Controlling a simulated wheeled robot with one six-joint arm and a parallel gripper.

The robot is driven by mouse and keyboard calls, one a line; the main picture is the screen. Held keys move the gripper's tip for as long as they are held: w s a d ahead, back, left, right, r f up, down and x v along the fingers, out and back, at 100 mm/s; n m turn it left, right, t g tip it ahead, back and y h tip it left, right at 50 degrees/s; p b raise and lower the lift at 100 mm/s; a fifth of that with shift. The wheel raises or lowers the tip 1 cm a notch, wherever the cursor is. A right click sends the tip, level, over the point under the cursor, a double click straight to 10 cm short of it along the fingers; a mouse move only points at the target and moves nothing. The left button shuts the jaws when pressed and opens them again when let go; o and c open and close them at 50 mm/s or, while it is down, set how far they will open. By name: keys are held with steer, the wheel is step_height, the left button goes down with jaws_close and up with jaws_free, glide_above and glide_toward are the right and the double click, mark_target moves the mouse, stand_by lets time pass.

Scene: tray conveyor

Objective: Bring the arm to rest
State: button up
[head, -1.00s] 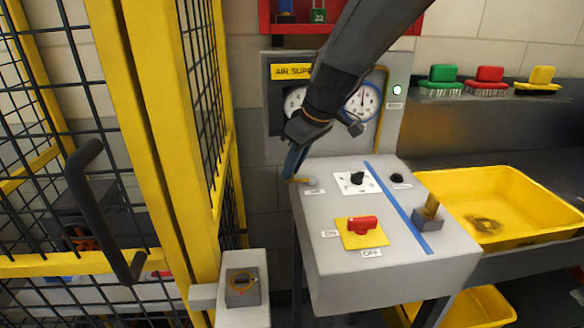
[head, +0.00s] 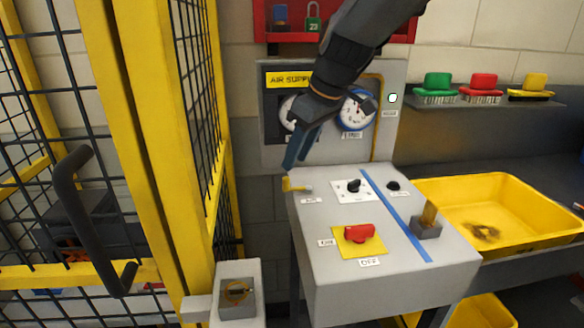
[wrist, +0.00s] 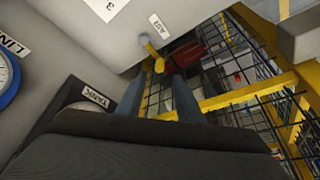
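My gripper (head: 291,160) hangs in front of the air supply panel (head: 385,140), above the far left corner of the grey console (head: 400,278). Its two blue-grey fingers stand apart in the wrist view (wrist: 158,102), and nothing shows held between them. A small yellow lever (head: 297,186) on the console's far left edge lies just below the fingertips. It also shows beyond the fingertips in the wrist view (wrist: 151,47), with a gap to them. My forearm slants down from the upper right and covers part of the gauges.
The console bears a black knob (head: 353,186), a red switch (head: 360,232) and a grey block with a brass piece (head: 428,225). A yellow mesh fence (head: 150,120) stands close on the left. A yellow bin (head: 540,205) stands right.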

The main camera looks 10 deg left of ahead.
steer(key=shift+s+d+r, duration=0.1)
steer(key=shift+d+r, duration=0.05)
steer(key=shift+r, duration=0.3)
